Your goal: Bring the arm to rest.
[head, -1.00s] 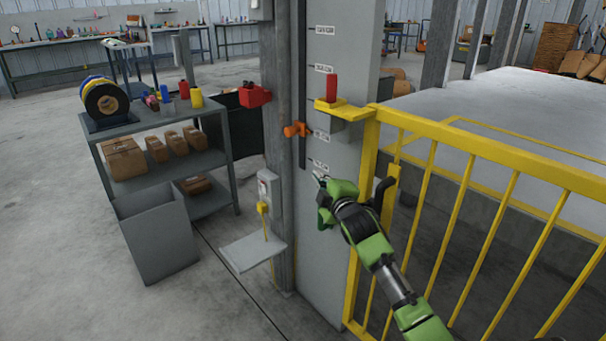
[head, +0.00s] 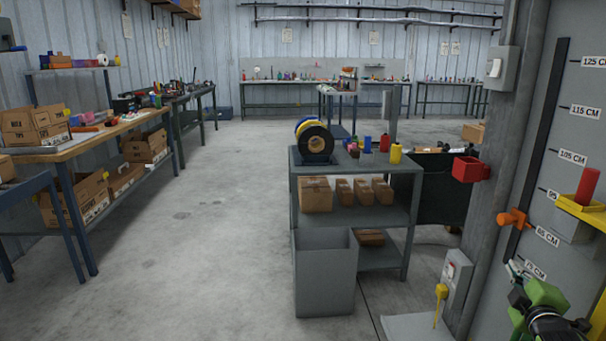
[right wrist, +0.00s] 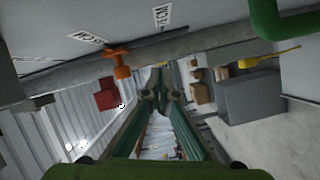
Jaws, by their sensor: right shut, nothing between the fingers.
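My right gripper (head: 516,270) is at the lower right of the head view, in front of the grey panel (head: 540,200) with height marks. Its fingers are shut and empty; they also show in the right wrist view (right wrist: 158,78), meeting at the tips. The gripper is just below an orange knob (head: 514,218) on the panel's slot, and the knob also shows in the right wrist view (right wrist: 119,62). I cannot tell whether the gripper touches the panel. My left gripper is not in view.
A red box (head: 469,169) is fixed to the post, and a red cylinder (head: 588,186) stands on a yellow bracket at the right edge. A grey shelf cart (head: 405,200) and an open grey bin (head: 325,285) stand left of the post. The floor at centre left is clear.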

